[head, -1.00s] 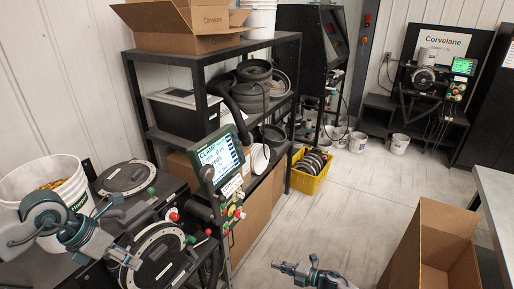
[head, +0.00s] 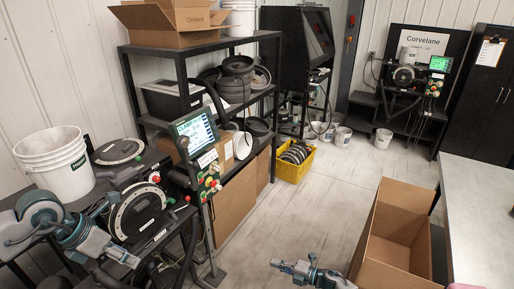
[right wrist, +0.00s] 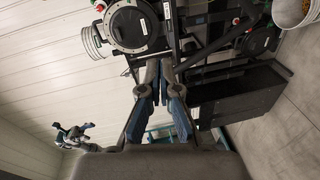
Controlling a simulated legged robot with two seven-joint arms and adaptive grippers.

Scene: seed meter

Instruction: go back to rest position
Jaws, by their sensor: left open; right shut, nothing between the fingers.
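My left gripper (head: 124,258) is at the lower left of the head view, in front of the seed meter with its round disc (head: 137,212). It is open, and I see nothing held in it. My right gripper (head: 282,266) is low in the middle of the head view, over the floor and left of the open cardboard box (head: 362,235). Its fingers also show in the right wrist view (right wrist: 160,72), shut together with nothing between them.
A white bucket (head: 62,175) stands beside the meter at the left. A monitor stand with a screen (head: 194,132) rises next to it. A black shelf (head: 160,60) is behind. A grey table (head: 480,215) is at the right. The floor (head: 300,205) between is mostly clear.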

